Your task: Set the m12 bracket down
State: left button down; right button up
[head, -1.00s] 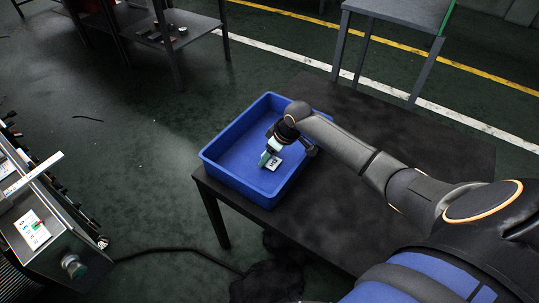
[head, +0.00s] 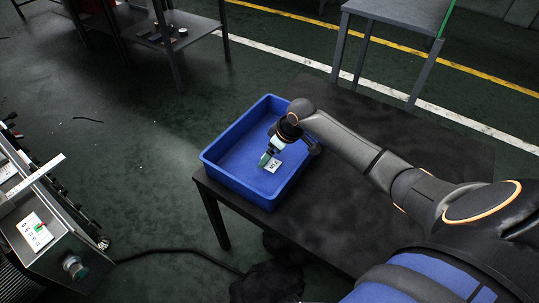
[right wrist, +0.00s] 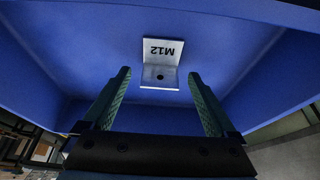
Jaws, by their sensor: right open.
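The M12 bracket (right wrist: 162,62) is a light metal angle piece with "M12" on one face. It rests inside the blue bin (head: 228,180), on the bin floor, and also shows in the head view (head: 273,164). My right gripper (right wrist: 158,80) is open, with its two green-padded fingers apart. In the wrist view the bracket lies beyond the fingertips, between their lines, with no finger touching it. In the head view the right gripper (head: 268,157) hangs inside the bin, close beside the bracket. My left gripper is not in view.
The bin stands on a dark table (head: 340,210) with free room to its right. A machine with a control panel (head: 38,235) is at the lower left. A shelf (head: 165,32) and a grey table (head: 400,15) stand at the back.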

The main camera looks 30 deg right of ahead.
jog(key=v, duration=0.2)
jog(key=shift+r+p, duration=0.3)
pick_arm(q)
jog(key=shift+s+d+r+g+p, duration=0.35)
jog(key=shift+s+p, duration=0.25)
jog(key=shift+p, duration=0.4)
pick_arm(e)
jog(key=v, duration=0.7)
jog(key=shift+s+r, duration=0.25)
jog(key=shift+s, duration=0.05)
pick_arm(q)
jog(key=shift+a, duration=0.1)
